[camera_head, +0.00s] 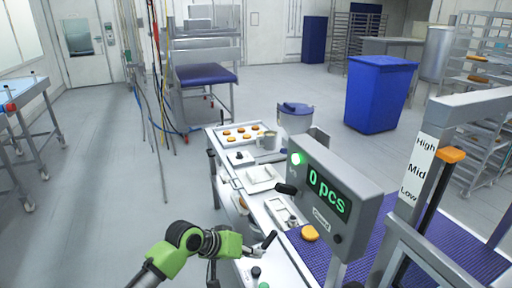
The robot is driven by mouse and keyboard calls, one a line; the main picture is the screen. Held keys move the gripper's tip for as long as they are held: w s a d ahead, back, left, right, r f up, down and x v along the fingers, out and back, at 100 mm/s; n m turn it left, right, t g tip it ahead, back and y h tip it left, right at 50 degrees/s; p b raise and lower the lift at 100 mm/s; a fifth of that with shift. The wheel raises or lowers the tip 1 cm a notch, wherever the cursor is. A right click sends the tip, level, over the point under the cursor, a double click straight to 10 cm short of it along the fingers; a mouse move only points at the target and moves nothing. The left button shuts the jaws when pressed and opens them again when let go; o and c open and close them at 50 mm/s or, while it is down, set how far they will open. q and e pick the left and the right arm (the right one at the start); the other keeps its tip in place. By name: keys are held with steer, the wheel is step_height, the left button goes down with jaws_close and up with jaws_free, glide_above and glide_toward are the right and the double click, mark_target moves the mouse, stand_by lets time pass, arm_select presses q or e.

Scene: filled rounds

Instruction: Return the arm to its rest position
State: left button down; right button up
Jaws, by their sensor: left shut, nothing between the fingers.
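My green and black left arm reaches in from the bottom left. Its left gripper (264,246) is shut and empty, at the left edge of the white worktop (228,172), beside its near end. No second arm or gripper shows in the view. Part of the worktop behind the gripper is hidden.
A display reading "0 pcs" (328,192) stands over the worktop. An orange round (310,233) lies near the purple belt (372,236); several more sit at the worktop's far end. A High/Mid/Low frame (421,170) rises at right.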

arm_select(q)
steer(key=shift+m+g+y, duration=0.3)
steer(key=shift+m, duration=0.2)
steer(key=s+f, duration=0.1)
steer(key=s, duration=0.1)
steer(key=s+f, duration=0.2)
steer(key=s, duration=0.1)
steer(key=s+f, duration=0.1)
steer(key=s, duration=0.1)
steer(key=shift+s+f, duration=0.25)
steer(key=shift+s, duration=0.05)
steer(key=s+a+f+n+g+y, duration=0.1)
steer(key=s+a+f+y, duration=0.15)
steer(key=s+a, duration=0.95)
steer(key=s+a+f+y, duration=0.1)
steer(key=s+a+y, duration=0.3)
steer(key=s+a, duration=0.75)
steer(key=s+d+f+g+b, duration=0.1)
steer(key=s+d+f+b, duration=0.1)
steer(key=f, duration=1.3)
steer(key=s+d+f+b, duration=0.2)
steer(key=s+f, duration=0.1)
steer(key=f, duration=1.2)
steer(key=s+a+f+g+b, duration=0.1)
steer(key=s+a+f+b, duration=0.1)
steer(key=s+f, duration=1.5)
step_height(320, 180, down, 2)
steer(key=shift+a+f+g+b, duration=0.25)
steer(key=shift+a+g+b, duration=0.1)
steer(key=shift+a, duration=0.3)
